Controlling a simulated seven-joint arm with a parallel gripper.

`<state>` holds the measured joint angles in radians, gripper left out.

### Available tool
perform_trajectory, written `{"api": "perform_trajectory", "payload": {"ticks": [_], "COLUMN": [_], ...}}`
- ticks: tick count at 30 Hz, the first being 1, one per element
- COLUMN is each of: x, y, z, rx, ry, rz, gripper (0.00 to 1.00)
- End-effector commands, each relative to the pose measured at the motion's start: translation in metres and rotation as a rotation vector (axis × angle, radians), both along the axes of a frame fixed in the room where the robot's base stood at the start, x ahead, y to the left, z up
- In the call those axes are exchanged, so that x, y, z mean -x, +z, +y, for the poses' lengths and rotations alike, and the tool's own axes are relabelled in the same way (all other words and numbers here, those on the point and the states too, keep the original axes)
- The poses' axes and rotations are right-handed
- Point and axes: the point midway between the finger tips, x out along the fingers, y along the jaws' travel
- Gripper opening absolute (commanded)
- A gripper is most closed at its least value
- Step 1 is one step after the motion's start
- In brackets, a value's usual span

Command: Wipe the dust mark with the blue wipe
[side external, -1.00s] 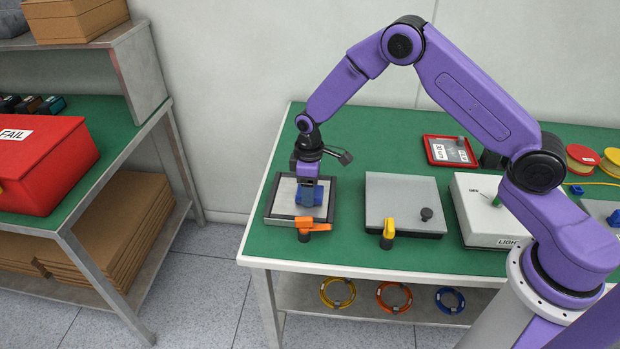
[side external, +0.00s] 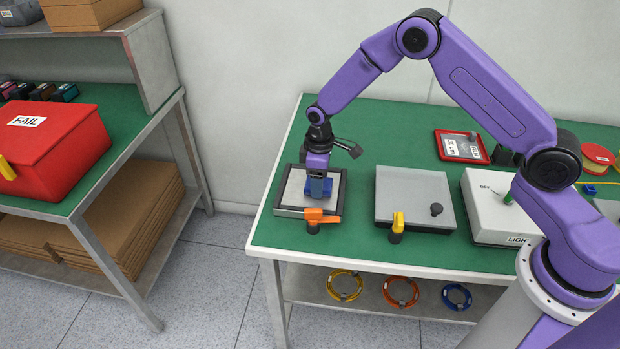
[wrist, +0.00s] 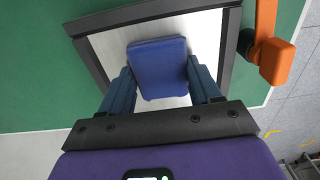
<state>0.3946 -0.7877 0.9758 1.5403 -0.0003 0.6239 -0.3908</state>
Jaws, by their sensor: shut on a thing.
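The blue wipe (side external: 316,189) is a thick blue block held over the pale plate of a dark-framed fixture (side external: 337,205) at the table's left end. In the wrist view the wipe (wrist: 158,68) sits between the two blue-grey fingers of my gripper (wrist: 161,82), which is shut on it. In the side view my gripper (side external: 319,182) points down at the plate. I cannot tell whether the wipe touches the plate. No dust mark can be made out on the visible plate surface; the wipe and fingers cover part of it.
An orange clamp (side external: 322,218) stands at the fixture's front edge. To the right are a grey fixture (side external: 412,190) with a yellow clamp (side external: 397,225), a white light box (side external: 488,205) and a red tray (side external: 462,146). A red FAIL box (side external: 50,150) is on another bench.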

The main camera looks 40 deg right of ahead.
Motion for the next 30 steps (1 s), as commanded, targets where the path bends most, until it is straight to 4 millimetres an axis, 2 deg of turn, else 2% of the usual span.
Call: {"api": "perform_trajectory", "payload": {"ticks": [2, 5, 21, 30], "x": [0.003, 0.002, 0.002, 0.002], "y": [0.002, 0.024, 0.071, 0.082], "z": [-0.003, -0.002, -0.002, -0.002], "rx": [0.001, -0.001, -0.001, 0.001], "ry": [0.000, 0.000, 0.000, 0.000], "rz": [0.003, -0.003, -0.001, 0.001], "gripper": [0.34, 0.34, 0.34, 0.34]}}
